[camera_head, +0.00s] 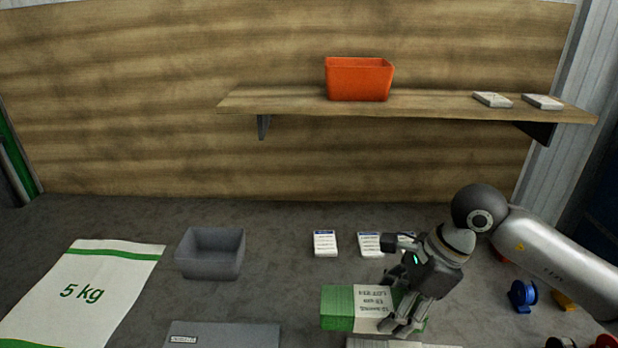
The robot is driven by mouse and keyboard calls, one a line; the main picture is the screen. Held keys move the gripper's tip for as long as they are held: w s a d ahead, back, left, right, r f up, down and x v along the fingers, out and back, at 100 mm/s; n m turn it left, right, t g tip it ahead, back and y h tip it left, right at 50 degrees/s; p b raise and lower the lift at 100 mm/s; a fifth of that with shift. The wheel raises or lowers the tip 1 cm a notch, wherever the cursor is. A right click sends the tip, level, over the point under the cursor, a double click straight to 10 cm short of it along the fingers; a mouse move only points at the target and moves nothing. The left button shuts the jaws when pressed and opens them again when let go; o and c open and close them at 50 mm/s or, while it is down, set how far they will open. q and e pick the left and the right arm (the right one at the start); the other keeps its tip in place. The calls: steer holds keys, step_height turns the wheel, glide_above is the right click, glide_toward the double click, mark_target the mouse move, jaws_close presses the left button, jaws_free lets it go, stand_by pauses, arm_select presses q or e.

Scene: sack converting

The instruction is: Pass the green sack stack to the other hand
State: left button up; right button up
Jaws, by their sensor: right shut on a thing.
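The green sack stack (338,306) is a green block with a white printed band around its middle. It is at the bottom of the head view, right of centre, low over the grey table. My right gripper (398,322) comes in from the right and is shut on the stack's right part. Its fingers hide some of that end. I cannot tell whether the stack touches the table. My left gripper is not in view.
A grey bin (211,254) and a flat white 5 kg sack (80,292) lie at left. A grey flat box (224,335) is at the front. White cards (325,243) lie behind the stack. A blue spool (523,295) is at right. An orange bin (359,79) stands on the shelf (290,103).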

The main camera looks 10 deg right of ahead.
steer(key=shift+a, duration=0.1)
steer(key=n, duration=0.1)
steer(key=s+a+f+n+g, duration=0.1)
steer(key=n, duration=0.1)
steer(key=n+g, duration=0.1)
steer(key=n, duration=0.1)
steer(key=shift+s+a+f, duration=0.15)
steer(key=shift+a+f, duration=0.1)
steer(key=n, duration=0.2)
steer(key=s+n+g, duration=0.1)
steer(key=a+f+n+g, duration=0.1)
steer(key=n, duration=0.1)
steer(key=shift+s+a+n+h, duration=0.1)
steer(key=shift+s+n+h, duration=0.1)
steer(key=shift+n+h, duration=0.15)
steer(key=n, duration=0.1)
steer(key=n+h, duration=0.1)
steer(key=n, duration=0.1)
steer(key=s+n+g+h, duration=0.1)
steer(key=n, duration=0.1)
steer(key=shift+s+a+f+n, duration=0.1)
steer(key=shift+a+f+n, duration=0.15)
steer(key=shift+a+f, duration=0.1)
steer(key=n+h, duration=0.1)
steer(key=n, duration=0.1)
steer(key=s+n, duration=0.1)
steer(key=n, duration=0.1)
steer(key=shift+f+n+g+h+p, duration=0.15)
steer(key=shift+n+g+h+p, duration=0.15)
steer(key=shift+n+g+h, duration=0.1)
